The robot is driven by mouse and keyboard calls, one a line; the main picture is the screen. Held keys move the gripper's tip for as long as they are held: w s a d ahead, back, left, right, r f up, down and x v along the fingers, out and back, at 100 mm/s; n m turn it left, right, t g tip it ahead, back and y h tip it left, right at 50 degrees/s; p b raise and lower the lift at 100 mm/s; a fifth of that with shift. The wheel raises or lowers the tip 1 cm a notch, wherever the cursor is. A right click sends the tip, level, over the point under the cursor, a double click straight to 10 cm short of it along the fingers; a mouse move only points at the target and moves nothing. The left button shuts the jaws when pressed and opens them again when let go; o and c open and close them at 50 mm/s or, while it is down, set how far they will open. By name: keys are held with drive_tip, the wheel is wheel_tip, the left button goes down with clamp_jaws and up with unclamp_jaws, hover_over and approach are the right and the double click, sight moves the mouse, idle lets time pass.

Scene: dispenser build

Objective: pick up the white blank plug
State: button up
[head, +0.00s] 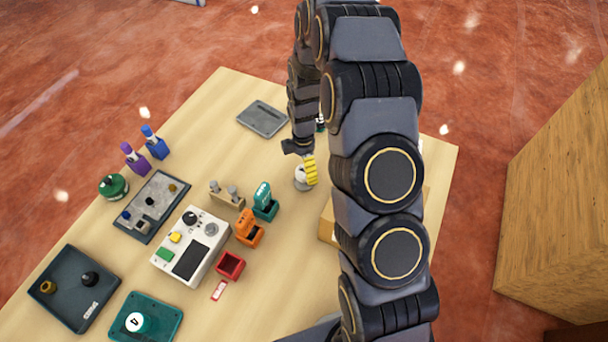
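I cannot tell for sure which item is the white blank plug. A small white rounded piece (301,177) stands near the middle of the table, right below my gripper, partly hidden by a yellow ribbed piece (309,169). My gripper (299,150) points down at the end of my arm, just above these two pieces. Its fingers are small and dark here, so I cannot see whether they are open or shut, or whether they touch either piece. Small light pieces also show in a grey tray (157,190) at the left.
A white control box (201,236) stands left of centre, with orange (249,232) and green (265,205) holders and a red open box (230,265) beside it. A dark tray (62,304) and teal tray (165,310) lie at front left. An empty grey tray (262,119) lies behind.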

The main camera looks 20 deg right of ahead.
sight(305, 177)
drive_tip(key=f, duration=0.3)
drive_tip(key=shift+s+f, duration=0.35)
drive_tip(key=shift+s, duration=0.05)
drive_tip(key=shift+f, duration=0.5)
clamp_jaws()
